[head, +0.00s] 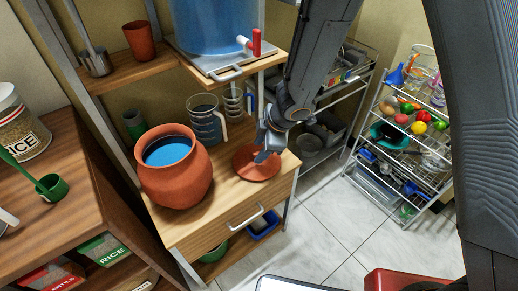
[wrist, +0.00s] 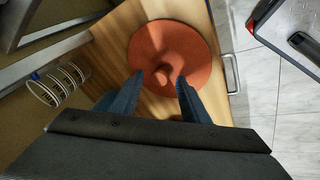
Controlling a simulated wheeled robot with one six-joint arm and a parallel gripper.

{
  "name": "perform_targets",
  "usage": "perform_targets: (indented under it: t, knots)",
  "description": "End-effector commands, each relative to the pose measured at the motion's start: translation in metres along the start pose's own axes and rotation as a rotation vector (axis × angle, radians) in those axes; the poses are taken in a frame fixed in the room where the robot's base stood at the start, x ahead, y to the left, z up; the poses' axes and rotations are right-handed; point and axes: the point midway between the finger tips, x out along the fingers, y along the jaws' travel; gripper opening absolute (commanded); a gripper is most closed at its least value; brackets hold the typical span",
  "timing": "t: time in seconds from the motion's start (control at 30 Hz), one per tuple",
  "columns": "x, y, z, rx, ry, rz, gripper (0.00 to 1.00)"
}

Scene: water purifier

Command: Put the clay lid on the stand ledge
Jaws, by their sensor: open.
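The clay lid (head: 258,166) is a flat round terracotta disc. It lies on the wooden stand ledge (head: 218,209), to the right of the clay pot (head: 176,176). The pot stands open and holds blue water. My gripper (head: 266,150) is over the lid. In the wrist view the lid (wrist: 190,50) shows a round knob at its middle. My open fingers (wrist: 166,80) are close to this knob, one on each side of it. Whether they touch it cannot be told.
A clear measuring jug (head: 205,122) and a wire-ringed cup (head: 233,101) stand behind the lid. A blue water tank with a red tap (head: 256,42) sits on the shelf above. A wire rack (head: 400,140) stands at the right; bare tiled floor (head: 325,215) lies between.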

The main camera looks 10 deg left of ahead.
Motion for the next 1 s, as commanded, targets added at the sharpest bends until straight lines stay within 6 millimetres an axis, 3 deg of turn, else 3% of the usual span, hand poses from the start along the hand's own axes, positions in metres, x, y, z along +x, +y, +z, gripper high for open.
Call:
perform_targets:
  t: [0.2, 0.5, 1.0]
  knots:
    - [-0.046, 0.001, -0.001, 0.001, 0.000, 0.002, 0.42]
    - [-0.094, 0.001, -0.001, 0.001, -0.001, 0.002, 0.42]
    - [-0.112, 0.005, 0.006, 0.029, -0.012, 0.019, 0.42]
